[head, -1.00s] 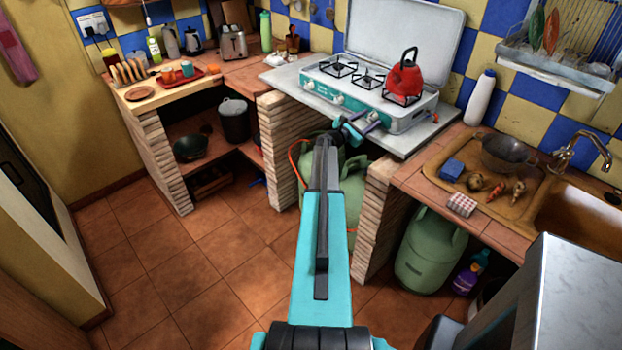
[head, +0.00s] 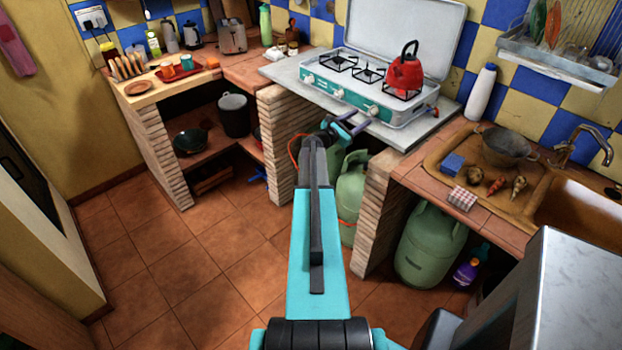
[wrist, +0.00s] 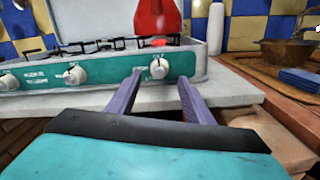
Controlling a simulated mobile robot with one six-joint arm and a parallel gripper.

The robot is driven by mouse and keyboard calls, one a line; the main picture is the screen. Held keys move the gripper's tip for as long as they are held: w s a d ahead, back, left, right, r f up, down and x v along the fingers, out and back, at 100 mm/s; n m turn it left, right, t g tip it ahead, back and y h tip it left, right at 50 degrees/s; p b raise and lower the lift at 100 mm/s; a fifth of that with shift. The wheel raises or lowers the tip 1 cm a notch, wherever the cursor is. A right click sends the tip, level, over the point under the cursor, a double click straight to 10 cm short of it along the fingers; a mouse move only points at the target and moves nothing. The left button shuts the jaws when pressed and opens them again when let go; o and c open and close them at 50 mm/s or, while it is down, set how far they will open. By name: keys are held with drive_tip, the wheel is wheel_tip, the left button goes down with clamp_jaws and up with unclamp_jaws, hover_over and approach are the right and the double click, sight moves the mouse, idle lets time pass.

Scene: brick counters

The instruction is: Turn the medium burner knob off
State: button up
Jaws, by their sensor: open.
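The stove (head: 345,86) is a white camp stove with a teal front panel and an open lid, on a grey slab. It has three white knobs: left knob (head: 309,79), middle knob (head: 338,96) and right knob (head: 373,110). In the wrist view the middle knob (wrist: 75,75) is left of the fingers. The right knob (wrist: 158,68) appears between the fingertips, seemingly just beyond them. My gripper (head: 357,121) is open and empty in front of the panel; its purple fingers also show in the wrist view (wrist: 159,78). Small knob labels are unreadable.
A red kettle (head: 405,75) stands on the right burner. The grey slab's (head: 400,138) front edge lies below the fingers. A white bottle (head: 481,95) and a pot (head: 507,148) are to the right. Green gas bottles (head: 430,245) stand under the counter.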

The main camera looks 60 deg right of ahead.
drive_tip(key=b+v, duration=0.2)
drive_tip(key=v, duration=0.6)
drive_tip(key=w+a+f+m+y+b, duration=0.1)
drive_tip(key=w+a+f+y, duration=0.1)
drive_tip(key=a+f, duration=0.5)
drive_tip(key=w+a+f+m+t+y+b, duration=0.1)
drive_tip(key=w+a+f+m, duration=0.1)
drive_tip(key=w+a+f, duration=0.2)
drive_tip(key=a+f, duration=0.3)
drive_tip(key=f, duration=0.3)
drive_tip(key=shift+y+b, duration=0.35)
drive_tip(key=shift+y, duration=0.05)
drive_tip(key=shift+w, duration=0.15)
